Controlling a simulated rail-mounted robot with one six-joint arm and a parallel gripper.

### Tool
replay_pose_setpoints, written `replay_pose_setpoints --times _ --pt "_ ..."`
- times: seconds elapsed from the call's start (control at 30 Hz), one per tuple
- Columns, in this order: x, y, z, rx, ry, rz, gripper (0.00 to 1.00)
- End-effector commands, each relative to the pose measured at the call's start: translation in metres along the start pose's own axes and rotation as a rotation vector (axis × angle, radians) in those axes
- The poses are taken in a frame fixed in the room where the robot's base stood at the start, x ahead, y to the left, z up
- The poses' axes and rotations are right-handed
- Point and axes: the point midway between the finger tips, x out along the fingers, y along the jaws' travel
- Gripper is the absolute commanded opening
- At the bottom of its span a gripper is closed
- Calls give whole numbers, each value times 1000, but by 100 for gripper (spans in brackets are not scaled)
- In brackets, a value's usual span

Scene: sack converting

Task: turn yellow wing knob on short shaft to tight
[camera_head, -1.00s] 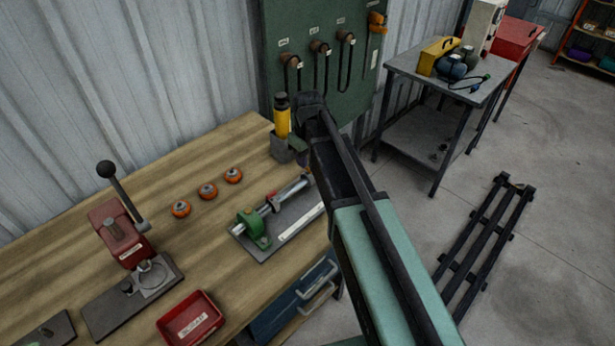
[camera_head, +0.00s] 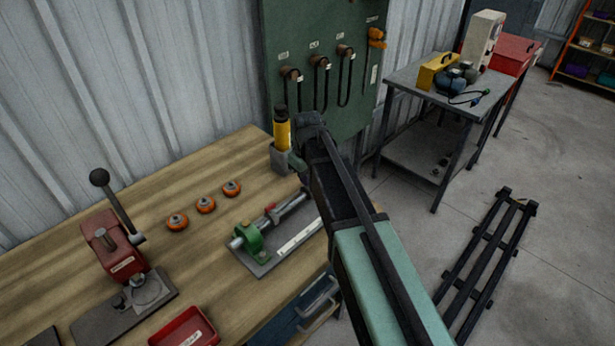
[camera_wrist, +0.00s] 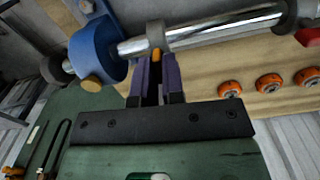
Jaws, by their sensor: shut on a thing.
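The yellow wing knob (camera_wrist: 156,54) shows as a small yellow-orange piece between the tips of my gripper (camera_wrist: 156,68) in the wrist view. My gripper is shut on it, and the two dark purple fingers hide most of it. It sits at a grey collar (camera_wrist: 155,34) on the bright metal shaft (camera_wrist: 200,30). The shaft runs through a blue bearing block (camera_wrist: 98,50) at left. In the head view the shaft (camera_head: 287,206) lies over a grey plate with a green block (camera_head: 251,241); my arm hides the gripper and the far end.
Several orange-rimmed wheels (camera_head: 205,205) lie on the wooden bench (camera_head: 215,260). A red lever press (camera_head: 112,245) and a red tray (camera_head: 185,330) stand at left. A yellow-black bottle (camera_head: 282,132) stands near my arm. A green hook board (camera_head: 320,30) is behind.

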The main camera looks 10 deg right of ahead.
Motion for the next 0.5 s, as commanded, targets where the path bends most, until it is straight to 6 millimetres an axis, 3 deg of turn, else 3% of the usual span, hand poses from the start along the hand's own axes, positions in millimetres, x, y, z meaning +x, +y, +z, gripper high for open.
replay_pose_setpoints --times 0.5 --pt "0 0 0 308 0 0 0"
